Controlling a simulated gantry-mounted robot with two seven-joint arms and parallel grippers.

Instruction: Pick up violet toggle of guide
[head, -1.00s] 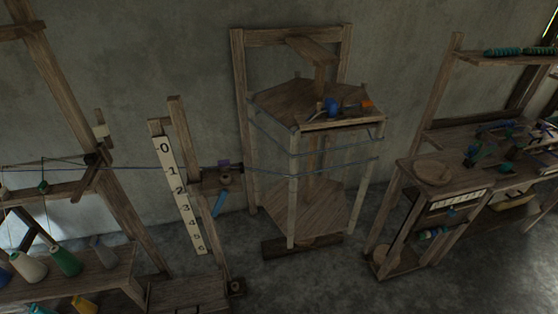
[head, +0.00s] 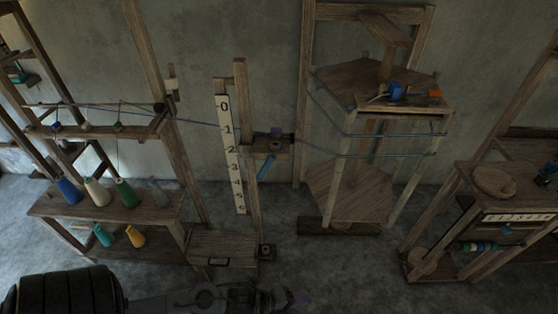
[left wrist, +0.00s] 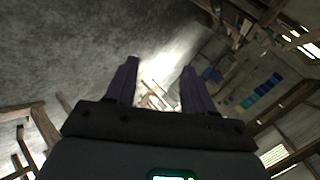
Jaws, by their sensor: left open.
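The violet toggle (head: 277,131) is a small dark purple piece on top of the wooden guide block (head: 264,147). The guide sits on the upright post beside the white numbered scale (head: 231,155), near its 2 mark. A blue piece (head: 266,167) hangs below the guide. My left gripper (head: 296,300) is at the bottom edge of the head view, well below the guide and apart from it. In the left wrist view its two purple fingers (left wrist: 160,78) are spread with nothing between them. The toggle cannot be made out there. My right gripper is not in view.
A blue thread runs from the left frame through the guide to the warping frame (head: 310,115) on the right. A shelf with several thread cones (head: 97,191) stands at left. A wooden bench (head: 493,205) stands at right. Open floor (head: 345,270) lies in front.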

